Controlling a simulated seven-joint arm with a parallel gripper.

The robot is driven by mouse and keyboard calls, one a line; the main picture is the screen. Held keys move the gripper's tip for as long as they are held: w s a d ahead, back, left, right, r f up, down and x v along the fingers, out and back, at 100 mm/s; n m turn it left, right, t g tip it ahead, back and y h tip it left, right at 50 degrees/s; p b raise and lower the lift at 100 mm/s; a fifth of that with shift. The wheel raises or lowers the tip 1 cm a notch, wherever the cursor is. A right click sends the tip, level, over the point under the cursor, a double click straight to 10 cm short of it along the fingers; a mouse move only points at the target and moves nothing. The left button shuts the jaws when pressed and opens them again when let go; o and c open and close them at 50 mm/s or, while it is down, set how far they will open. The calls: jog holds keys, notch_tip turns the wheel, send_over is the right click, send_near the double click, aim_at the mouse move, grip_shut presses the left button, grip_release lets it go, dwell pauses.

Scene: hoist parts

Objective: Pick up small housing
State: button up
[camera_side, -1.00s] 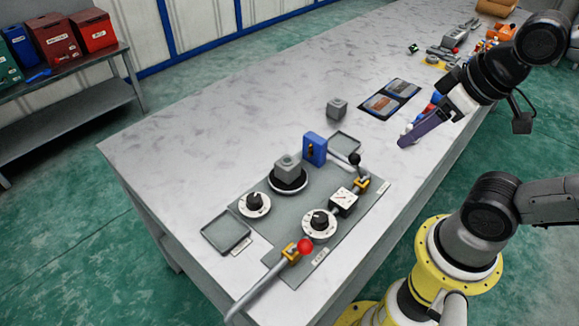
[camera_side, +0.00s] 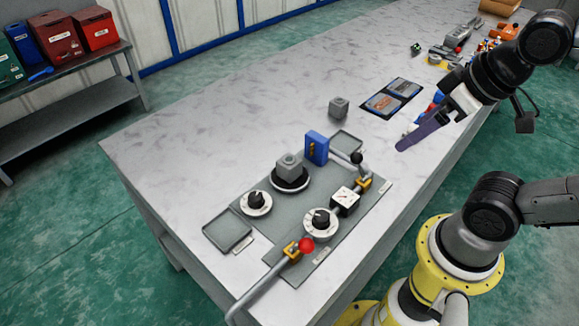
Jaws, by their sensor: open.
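A small grey cube-shaped part (camera_side: 339,107) stands alone on the pale tabletop, with a round hole or mark on it. A second, larger grey block (camera_side: 290,167) with a raised top sits on a round black and white holder on the grey panel. I cannot tell for certain which is the small housing; the lone cube looks smaller. My gripper (camera_side: 404,146) is open, with its purple fingers pointing down and left above the table's right side. It is right of and apart from both grey parts, and nothing shows between its fingers.
Dark picture cards (camera_side: 393,97) lie right of the cube. Several tools lie at the far end.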

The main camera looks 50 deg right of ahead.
jog(key=w+r+n, duration=0.5)
jog(key=w+n, duration=0.2)
jog(key=n, duration=0.3)
jog(key=n+g, duration=0.5)
jog(key=n, duration=0.3)
send_over(288, 160)
jog(key=d, duration=0.1)
notch_tip(288, 160, down, 12)
jog(key=shift+g, duration=0.6)
jog(key=f, duration=1)
jog(key=shift+w+a, duration=0.15)
jog(key=shift+a, duration=0.1)
jog(key=shift+a+f, duration=0.15)
jog(key=shift+f, duration=1.4)
jog(key=shift+a+f, duration=0.1)
jog(key=shift+f, duration=1.4)
jog(key=shift+r, duration=0.1)
grip_shut()
